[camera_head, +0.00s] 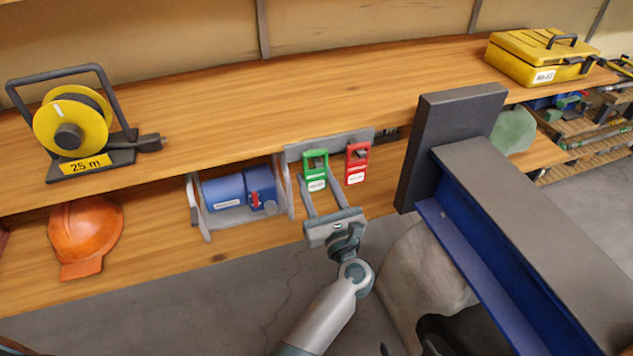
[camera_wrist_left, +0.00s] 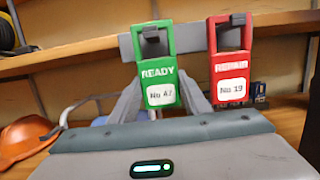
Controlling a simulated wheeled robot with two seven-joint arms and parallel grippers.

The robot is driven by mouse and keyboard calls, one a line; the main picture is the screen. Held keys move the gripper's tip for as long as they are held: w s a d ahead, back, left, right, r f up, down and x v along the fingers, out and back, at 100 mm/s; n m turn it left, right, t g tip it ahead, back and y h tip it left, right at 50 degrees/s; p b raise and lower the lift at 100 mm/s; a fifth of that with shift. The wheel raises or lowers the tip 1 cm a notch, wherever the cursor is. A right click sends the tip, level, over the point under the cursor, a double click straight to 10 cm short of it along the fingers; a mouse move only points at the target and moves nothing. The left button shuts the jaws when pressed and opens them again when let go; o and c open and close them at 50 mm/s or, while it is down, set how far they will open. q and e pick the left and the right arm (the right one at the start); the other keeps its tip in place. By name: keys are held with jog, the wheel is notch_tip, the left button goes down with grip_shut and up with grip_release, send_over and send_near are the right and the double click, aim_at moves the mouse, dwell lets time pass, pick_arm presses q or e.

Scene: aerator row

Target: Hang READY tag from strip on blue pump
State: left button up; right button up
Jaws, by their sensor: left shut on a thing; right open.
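The green READY tag (camera_head: 316,171), labelled No 47 or similar, is at the grey strip (camera_head: 300,150) on the shelf edge. It also shows upright in the left wrist view (camera_wrist_left: 158,75). My left gripper (camera_head: 318,187) is shut on the lower part of this tag, a finger at each side. The tag's top overlaps a dark hook; I cannot tell whether it still bears on it. A red tag (camera_head: 357,163), No 19, hangs just to the right. The blue pump (camera_head: 225,191) lies left of the gripper in a grey frame under the shelf. My right gripper is not in view.
An orange helmet (camera_head: 86,235) is on the lower shelf at left. A yellow cable reel (camera_head: 72,122) and a yellow toolbox (camera_head: 540,58) stand on the worktop. A dark upright plate and blue beam (camera_head: 490,250) block the right side.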

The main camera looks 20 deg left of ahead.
pick_arm(q)
jog(key=shift+r+p, duration=0.3)
jog(key=shift+r, duration=0.25)
jog(key=shift+s+d, duration=0.1)
jog(key=shift+s, duration=0.05)
jog(key=shift+r+v, duration=0.15)
jog(key=shift+v, duration=0.6)
jog(key=shift+r+v, duration=0.15)
jog(key=shift+v, duration=0.6)
jog(key=shift+d, duration=0.1)
jog(key=shift+w+r, duration=0.4)
jog(key=shift+r, duration=0.1)
jog(key=shift+s, duration=0.1)
